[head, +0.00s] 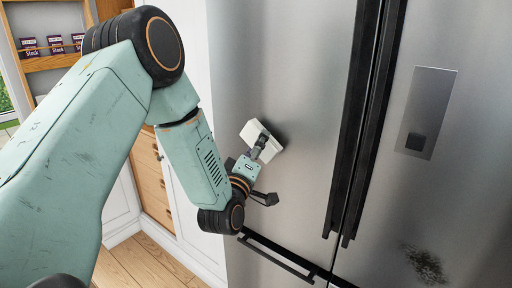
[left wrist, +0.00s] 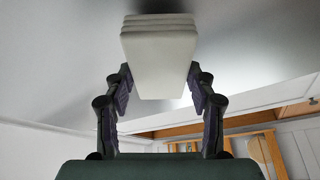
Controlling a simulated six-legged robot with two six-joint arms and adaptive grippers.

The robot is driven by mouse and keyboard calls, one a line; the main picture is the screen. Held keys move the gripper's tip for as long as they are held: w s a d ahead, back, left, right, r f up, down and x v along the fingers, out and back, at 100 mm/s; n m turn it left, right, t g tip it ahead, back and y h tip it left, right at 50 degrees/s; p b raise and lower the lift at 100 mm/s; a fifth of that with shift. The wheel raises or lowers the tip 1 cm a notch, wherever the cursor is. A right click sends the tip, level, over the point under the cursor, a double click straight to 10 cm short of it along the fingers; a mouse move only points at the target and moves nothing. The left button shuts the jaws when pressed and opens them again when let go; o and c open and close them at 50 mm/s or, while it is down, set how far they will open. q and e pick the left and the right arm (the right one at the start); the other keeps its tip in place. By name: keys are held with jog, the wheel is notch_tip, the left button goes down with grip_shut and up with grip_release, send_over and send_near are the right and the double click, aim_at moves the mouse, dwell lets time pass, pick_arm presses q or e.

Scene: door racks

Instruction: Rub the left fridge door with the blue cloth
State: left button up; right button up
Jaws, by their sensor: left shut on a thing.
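The left fridge door (head: 290,75) is brushed steel and fills the middle of the head view. My left gripper (head: 262,142) is shut on a folded, off-white cloth (head: 258,134); no blue cloth shows. In the left wrist view the off-white cloth (left wrist: 160,62) sits between both fingers and looks up against the steel surface, though exact contact is hard to tell. A dark patch shows just beyond the cloth on the left door, partly hidden by it; it may be dirt or shadow. My right gripper is not in view.
Long black handles (head: 362,110) run between the doors. The right fridge door (head: 455,180) has a dispenser panel (head: 426,112) and a dark smudge (head: 425,264) low down. A drawer handle (head: 275,255) is below. Wooden shelves with boxes (head: 54,44) stand at left.

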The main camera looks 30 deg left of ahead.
aim_at(273, 151)
pick_arm(q)
jog(key=shift+w+b, duration=0.55)
jog(key=shift+w, duration=0.5)
jog(key=shift+d, duration=0.15)
jog(key=shift+s+d+f+b, duration=0.1)
jog(key=shift+d+b, duration=0.5)
jog(key=shift+d, duration=0.3)
jog(key=shift+s+d+b, duration=0.15)
jog(key=shift+d+b, duration=0.2)
jog(key=shift+d, duration=0.7)
jog(key=shift+a, duration=0.1)
jog(key=shift+w+a+r, duration=0.15)
jog(key=shift+a, duration=0.85)
jog(key=shift+w+a+r, duration=0.1)
jog(key=shift+w+a, duration=0.05)
jog(key=shift+a, duration=0.8)
